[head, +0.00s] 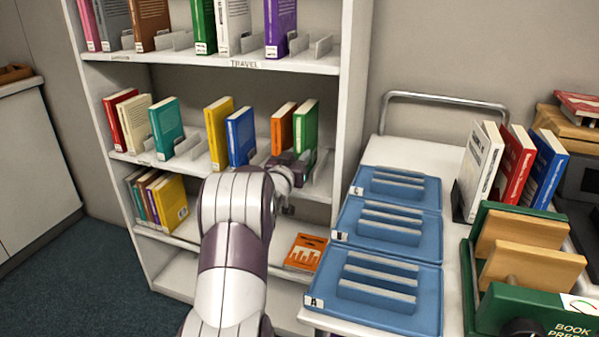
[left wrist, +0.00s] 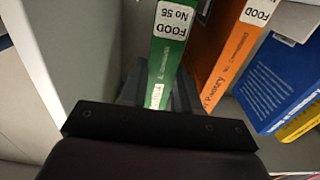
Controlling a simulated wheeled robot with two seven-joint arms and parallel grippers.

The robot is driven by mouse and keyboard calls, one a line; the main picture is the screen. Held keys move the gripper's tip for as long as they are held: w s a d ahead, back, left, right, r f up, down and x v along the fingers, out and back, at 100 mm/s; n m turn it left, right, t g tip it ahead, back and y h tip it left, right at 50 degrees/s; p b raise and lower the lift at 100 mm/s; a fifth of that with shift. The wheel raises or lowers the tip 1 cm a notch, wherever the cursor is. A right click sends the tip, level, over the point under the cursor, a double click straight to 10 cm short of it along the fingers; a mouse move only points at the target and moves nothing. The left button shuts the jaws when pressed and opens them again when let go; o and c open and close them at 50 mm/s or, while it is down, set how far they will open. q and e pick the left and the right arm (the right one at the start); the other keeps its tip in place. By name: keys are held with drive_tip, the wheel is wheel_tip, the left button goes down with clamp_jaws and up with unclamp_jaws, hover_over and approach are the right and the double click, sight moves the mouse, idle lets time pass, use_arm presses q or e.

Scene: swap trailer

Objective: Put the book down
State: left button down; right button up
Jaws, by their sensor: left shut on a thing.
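The green book (head: 306,127) stands upright at the right end of the middle shelf, beside an orange book (head: 283,127). My left gripper (head: 302,160) reaches into that shelf and is shut on the lower part of the green book. In the left wrist view the green book (left wrist: 167,55) shows a "FOOD" spine label and sits between the two dark fingers (left wrist: 158,92). The orange book (left wrist: 235,50) stands just to its right there. Whether the green book's bottom edge touches the shelf is hidden. My right gripper is not in view.
A blue book (head: 240,136) and a yellow book (head: 219,130) stand left on the same shelf. An orange book (head: 306,252) lies flat on a lower shelf. A cart with blue trays (head: 380,293) and a green book press (head: 530,305) stands right.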

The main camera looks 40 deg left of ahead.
use_arm(q)
wheel_tip(320, 180, down, 2)
drive_tip(key=shift+f, duration=0.25)
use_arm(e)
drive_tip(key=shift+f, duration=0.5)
use_arm(q)
drive_tip(key=shift+f+b, duration=0.1)
drive_tip(key=shift+b, duration=0.2)
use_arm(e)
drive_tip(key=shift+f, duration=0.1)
use_arm(q)
drive_tip(key=c, duration=0.8)
unclamp_jaws()
drive_tip(key=shift+f, duration=0.1)
drive_tip(key=shift+s+r, duration=0.2)
drive_tip(key=shift+s, duration=0.05)
drive_tip(key=p+v, duration=0.2)
drive_tip(key=v, duration=0.9)
drive_tip(key=shift+s, duration=0.3)
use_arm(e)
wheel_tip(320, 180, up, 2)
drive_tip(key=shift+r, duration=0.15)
